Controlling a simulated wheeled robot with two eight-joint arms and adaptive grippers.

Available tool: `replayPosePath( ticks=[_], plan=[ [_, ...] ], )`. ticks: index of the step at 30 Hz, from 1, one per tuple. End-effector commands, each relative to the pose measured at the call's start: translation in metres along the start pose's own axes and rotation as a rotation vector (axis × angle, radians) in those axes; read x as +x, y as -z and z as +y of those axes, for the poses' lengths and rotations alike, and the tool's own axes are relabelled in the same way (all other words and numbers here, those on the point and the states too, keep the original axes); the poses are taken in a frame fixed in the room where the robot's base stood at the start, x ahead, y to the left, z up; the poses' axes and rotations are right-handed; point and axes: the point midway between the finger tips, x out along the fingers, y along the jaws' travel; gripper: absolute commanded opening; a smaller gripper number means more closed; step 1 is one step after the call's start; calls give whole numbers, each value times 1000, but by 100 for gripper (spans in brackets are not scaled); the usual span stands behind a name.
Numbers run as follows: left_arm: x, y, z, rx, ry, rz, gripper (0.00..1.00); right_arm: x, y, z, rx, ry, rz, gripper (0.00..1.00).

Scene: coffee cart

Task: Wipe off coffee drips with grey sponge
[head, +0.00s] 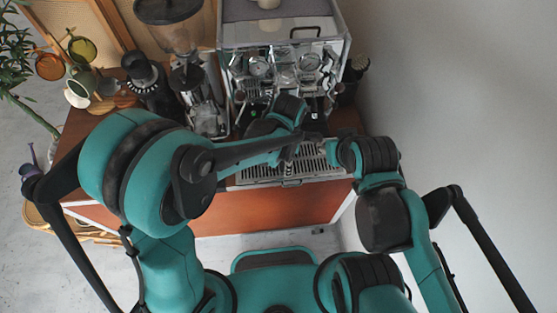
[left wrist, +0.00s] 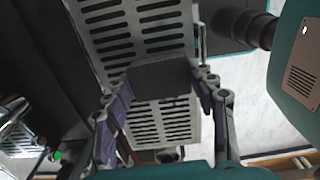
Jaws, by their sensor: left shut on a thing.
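The grey sponge (left wrist: 160,77) is a dark grey block between the fingers of my left gripper (left wrist: 160,95), which is shut on it. The slotted metal drip tray (left wrist: 145,40) lies behind the sponge in the left wrist view, with slots visible on both sides of it. In the head view the drip tray (head: 262,174) is at the front of the espresso machine (head: 283,65). My left gripper (head: 290,155) is over the tray there, and the sponge is hidden. My right gripper (head: 318,147) is close beside it, its fingers too small to judge. I cannot make out coffee drips.
A coffee grinder (head: 190,85) stands left of the machine. A dark ribbed object (head: 143,72), cups and a plant (head: 20,70) are farther left. The front strip of the wooden cart (head: 265,210) is clear. A plain wall (head: 450,90) bounds the right side.

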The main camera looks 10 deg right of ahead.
Motion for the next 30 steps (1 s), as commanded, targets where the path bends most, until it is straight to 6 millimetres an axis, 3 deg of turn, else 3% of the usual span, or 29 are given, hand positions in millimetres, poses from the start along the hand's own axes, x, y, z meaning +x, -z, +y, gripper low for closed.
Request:
replayPosePath(
  ticks=[8, 19, 30],
  plan=[
    [-1, -1, 0, 0, 0, -4, 33, 2, -2, 0, 0, 1, -1, 40],
    [-2, 31, 1, -1, 0, -3, 33, 4, -3, 0, 0, 0, 0, 40],
    [-1, 49, 2, -2, 0, -3, 33, 7, -5, 0, 0, 0, 0, 40]
  ],
)
